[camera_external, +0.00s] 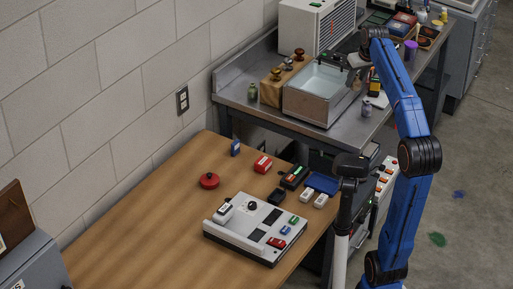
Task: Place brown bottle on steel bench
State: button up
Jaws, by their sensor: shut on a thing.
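The steel bench (268,107) is the grey metal surface along the wall, beyond the wooden table. My gripper (353,64) is above the bench, by the right side of an open metal bath (312,108). It is shut on a small dark thing (351,77), seemingly the brown bottle, mostly hidden by the fingers and hard to make out. I cannot tell whether it touches the bench or the bath. My blue arm reaches in from the right.
A small greenish bottle (252,92) stands left of the bath, and a grey one (366,107) to its right. The bench's front left is bare.

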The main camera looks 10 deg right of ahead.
jog(key=shift+m, duration=0.3)
jog(key=f, duration=0.3)
jog(key=s+d+f, duration=0.1)
jog(key=f, duration=0.3)
jog(key=d+f, duration=0.1)
jog(key=f, duration=0.2)
jog(key=shift+s+f, duration=0.15)
jog(key=shift+f, duration=2.65)
jog(key=o, duration=1.1)
jog(key=shift+f, duration=0.1)
jog(key=a+v, duration=0.1)
jog(key=v, duration=1.1)
jog(key=shift+d, duration=0.4)
